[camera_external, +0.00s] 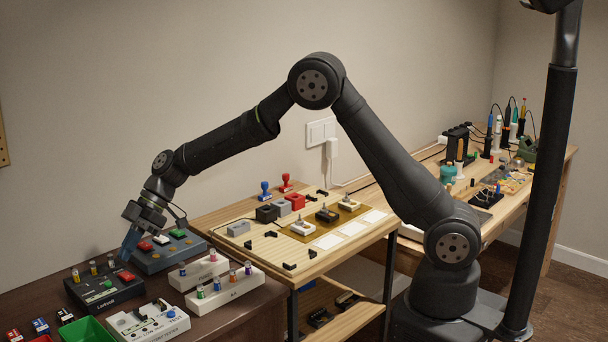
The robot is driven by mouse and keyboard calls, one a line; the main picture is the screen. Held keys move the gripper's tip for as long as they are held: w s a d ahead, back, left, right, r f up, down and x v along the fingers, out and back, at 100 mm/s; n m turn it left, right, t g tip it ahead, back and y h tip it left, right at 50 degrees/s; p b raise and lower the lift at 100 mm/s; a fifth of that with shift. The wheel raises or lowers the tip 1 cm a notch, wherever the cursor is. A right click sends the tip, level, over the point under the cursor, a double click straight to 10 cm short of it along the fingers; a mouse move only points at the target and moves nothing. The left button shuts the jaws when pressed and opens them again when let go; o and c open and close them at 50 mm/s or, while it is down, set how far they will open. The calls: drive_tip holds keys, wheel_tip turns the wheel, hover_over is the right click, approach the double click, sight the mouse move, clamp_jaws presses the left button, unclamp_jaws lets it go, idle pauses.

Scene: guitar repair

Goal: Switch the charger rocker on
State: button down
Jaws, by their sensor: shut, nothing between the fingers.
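My gripper (129,255) points down, shut and empty, just behind the right end of this box. I cannot tell whether the fingertips touch anything.
A blue-grey panel (150,264) with red, white and green parts is close right of my gripper. White cell holders (240,292), a white tester (130,325) and a green bin (85,330) stand nearby. A wooden bench (345,245) with small parts is to the right.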

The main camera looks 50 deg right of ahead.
drive_tip(key=v, duration=1.1)
drive_tip(key=shift+w+a+r, duration=0.25)
drive_tip(key=shift+a, duration=0.05)
drive_tip(key=shift+s, duration=0.1)
drive_tip(key=shift+s+a, duration=0.1)
drive_tip(key=shift+s, duration=0.5)
drive_tip(key=shift+a, duration=0.1)
